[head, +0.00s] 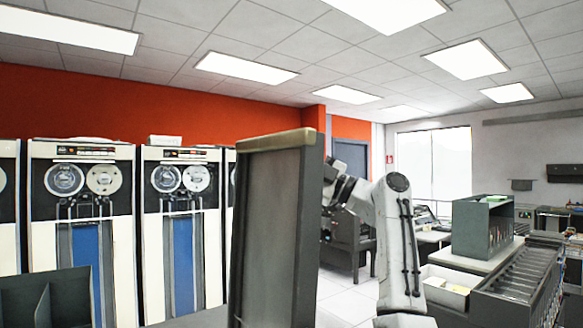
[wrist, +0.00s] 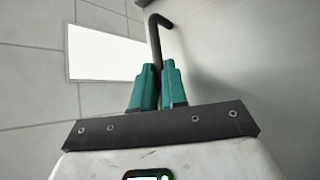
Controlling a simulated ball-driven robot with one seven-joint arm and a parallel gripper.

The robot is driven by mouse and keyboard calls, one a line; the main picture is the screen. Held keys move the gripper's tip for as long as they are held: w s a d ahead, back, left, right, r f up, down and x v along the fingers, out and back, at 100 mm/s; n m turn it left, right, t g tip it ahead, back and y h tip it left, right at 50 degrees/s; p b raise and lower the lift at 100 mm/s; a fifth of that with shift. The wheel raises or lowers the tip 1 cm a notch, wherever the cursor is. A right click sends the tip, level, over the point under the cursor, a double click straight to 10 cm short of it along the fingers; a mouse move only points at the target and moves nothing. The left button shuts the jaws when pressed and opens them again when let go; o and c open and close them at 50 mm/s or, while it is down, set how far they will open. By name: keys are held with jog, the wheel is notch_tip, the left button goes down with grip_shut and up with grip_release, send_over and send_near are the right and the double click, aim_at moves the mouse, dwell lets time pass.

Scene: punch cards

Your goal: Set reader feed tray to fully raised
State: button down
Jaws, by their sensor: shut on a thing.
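A large grey panel with a raised rim (head: 272,225), which looks like the reader feed tray, stands nearly upright in the middle of the head view. In the wrist view, a smooth grey surface (wrist: 265,65) fills the right side. My gripper (wrist: 156,70) has teal fingers shut on a thin dark bent rod (wrist: 160,30), which looks like a handle. The rod runs up between the fingertips and bends to the right at its top. In the head view the panel hides my gripper; my white arm shows just right of it.
Tape drive cabinets (head: 82,215) line the orange wall at the left. A dark divided bin (head: 47,300) is at the lower left. At the right are a green-grey box (head: 482,228), a white tray (head: 447,290) and a dark slatted machine (head: 515,285). Pale floor shows behind my arm.

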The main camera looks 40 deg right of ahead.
jog(key=shift+r, duration=0.3)
jog(key=c, duration=1.2)
grip_release()
jog(key=shift+f, duration=0.1)
jog(key=shift+o, duration=0.2)
jog(key=shift+f, duration=0.1)
jog(key=b+v, duration=0.4)
jog(key=v, duration=0.6)
jog(key=shift+s+f, duration=0.25)
jog(key=shift+f, duration=0.05)
jog(key=shift+d, duration=0.15)
